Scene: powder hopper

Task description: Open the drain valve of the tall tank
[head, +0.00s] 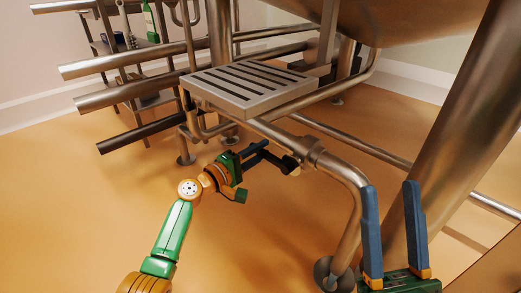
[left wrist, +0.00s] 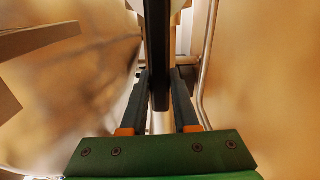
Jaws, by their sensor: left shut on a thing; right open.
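My left gripper (head: 268,153) reaches in from the left, low beside the steel pipe under the grated step. It is shut on a long black bar, which looks like the valve handle (left wrist: 157,45); in the left wrist view the bar runs up between the fingers (left wrist: 160,95). In the head view the handle is mostly hidden by the fingers, next to a small dark valve fitting (head: 291,164) by the pipe. Part of a large steel tank (head: 420,15) shows at the top right. My right gripper (head: 394,225) is open and empty at the lower right, its blue fingers pointing up.
A grated metal step (head: 250,83) stands above and behind my left gripper. A bent steel pipe (head: 345,172) runs down to the floor between my grippers. A thick slanted leg (head: 455,130) rises at the right. Several horizontal rails are at the left. The orange floor (head: 80,200) is clear at left.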

